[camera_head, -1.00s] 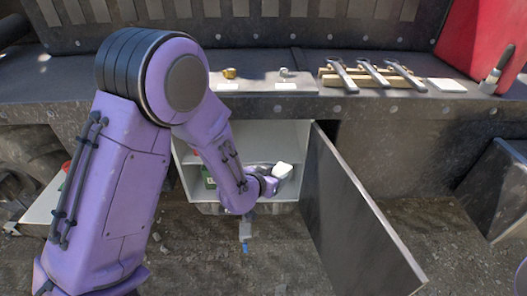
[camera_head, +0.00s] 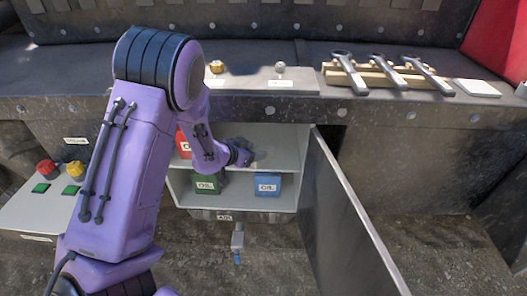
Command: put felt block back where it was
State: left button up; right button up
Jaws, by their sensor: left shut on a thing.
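My left gripper (camera_head: 243,156) reaches into the open cabinet (camera_head: 290,150) under the bench, at the upper shelf level. Its fingers are mostly hidden behind my own wrist, and it is shut. The white felt block, which showed at this gripper a second ago, cannot be made out now; the hand or the pale cabinet interior hides it. My right gripper is not in view.
The cabinet door (camera_head: 345,215) hangs open to the right. Wrenches (camera_head: 395,73) and a white pad (camera_head: 477,88) lie on the bench.

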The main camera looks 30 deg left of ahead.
aim_at(268, 145)
pick_arm(q)
jog(key=w, duration=0.2)
jog(key=w+d, duration=0.1)
jog(key=w, duration=0.1)
notch_tip(268, 145, down, 4)
jog(key=shift+a+r+p, duration=0.1)
jog(key=shift+r+p, duration=0.1)
jog(key=shift+p, duration=0.15)
jog(key=shift+s+r, duration=0.1)
jog(key=o, duration=1.3)
jog(key=shift+f, duration=0.2)
